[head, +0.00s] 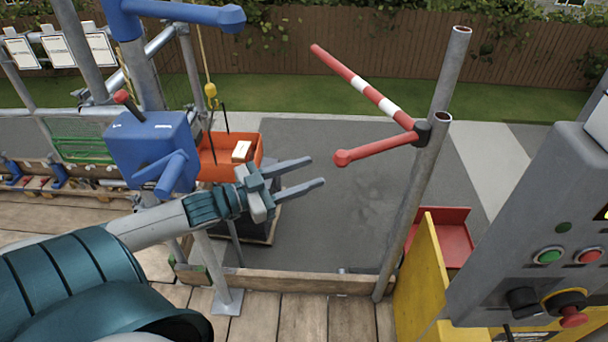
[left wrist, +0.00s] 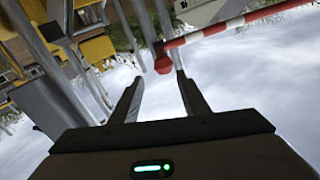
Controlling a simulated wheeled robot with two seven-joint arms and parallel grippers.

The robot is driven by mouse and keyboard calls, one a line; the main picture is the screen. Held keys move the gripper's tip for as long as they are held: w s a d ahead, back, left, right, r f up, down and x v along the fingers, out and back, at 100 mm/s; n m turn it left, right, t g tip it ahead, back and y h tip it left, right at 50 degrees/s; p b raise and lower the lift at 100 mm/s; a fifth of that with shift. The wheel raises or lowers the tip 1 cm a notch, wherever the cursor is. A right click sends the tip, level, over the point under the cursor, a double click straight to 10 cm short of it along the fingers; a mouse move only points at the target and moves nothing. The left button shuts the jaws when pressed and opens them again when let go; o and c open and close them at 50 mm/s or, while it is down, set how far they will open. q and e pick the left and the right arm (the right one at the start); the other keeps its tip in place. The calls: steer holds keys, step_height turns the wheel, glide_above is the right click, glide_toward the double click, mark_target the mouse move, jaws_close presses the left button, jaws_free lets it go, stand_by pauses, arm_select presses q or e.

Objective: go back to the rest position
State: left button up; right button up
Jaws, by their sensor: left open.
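My left gripper (head: 305,175) reaches in from the left in the head view, above the wooden platform near its front edge beam. Its two fingers are apart with nothing between them. In the left wrist view the fingers (left wrist: 158,95) are also spread and empty, with the red ball end of the barrier arm showing beyond them. My right gripper is not in either view.
A red and white barrier (head: 365,90) is raised at a steel post (head: 425,165). An orange tub (head: 230,152) hangs near a blue winch box (head: 152,150). A grey control panel (head: 540,240) and yellow panel (head: 425,285) stand right. Wooden planks (head: 300,318) lie below.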

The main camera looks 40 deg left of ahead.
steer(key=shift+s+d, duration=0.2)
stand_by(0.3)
